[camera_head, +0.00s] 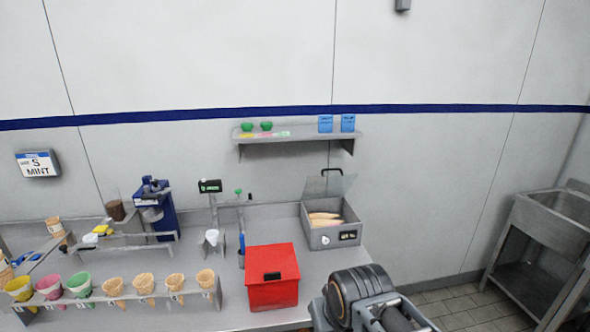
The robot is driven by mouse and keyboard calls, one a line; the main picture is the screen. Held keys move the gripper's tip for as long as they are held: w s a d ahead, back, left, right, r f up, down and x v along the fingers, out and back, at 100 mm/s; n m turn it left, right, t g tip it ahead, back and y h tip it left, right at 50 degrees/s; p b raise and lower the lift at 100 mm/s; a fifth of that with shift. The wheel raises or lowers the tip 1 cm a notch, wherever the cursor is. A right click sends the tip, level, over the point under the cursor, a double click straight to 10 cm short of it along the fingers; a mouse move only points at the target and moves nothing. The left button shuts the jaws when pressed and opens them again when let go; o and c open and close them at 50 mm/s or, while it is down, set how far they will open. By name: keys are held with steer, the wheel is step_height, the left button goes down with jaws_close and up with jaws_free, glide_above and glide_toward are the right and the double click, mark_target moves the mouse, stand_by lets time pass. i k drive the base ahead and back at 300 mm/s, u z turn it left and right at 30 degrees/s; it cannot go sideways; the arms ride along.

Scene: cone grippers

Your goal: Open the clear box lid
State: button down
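A grey box (320,243) stands at the right end of the counter, with several tan cones (325,218) inside. Its clear lid (331,186) is raised and leans back at the rear of the box, with a dark handle (331,171) at its upper edge. The top of the box is uncovered. Part of my arm shows at the bottom right, in front of the counter's right end. My gripper's fingers cannot be seen.
A red box (272,279) with a black handle stands front left of the grey box. A rack (130,297) with several cones and cups is at the left. A wall shelf (295,137) hangs above. A metal sink (545,240) stands at the right.

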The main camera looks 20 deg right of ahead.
mark_target(327, 183)
steer(key=u, duration=0.15)
steer(key=i, duration=0.95)
steer(key=z, duration=0.55)
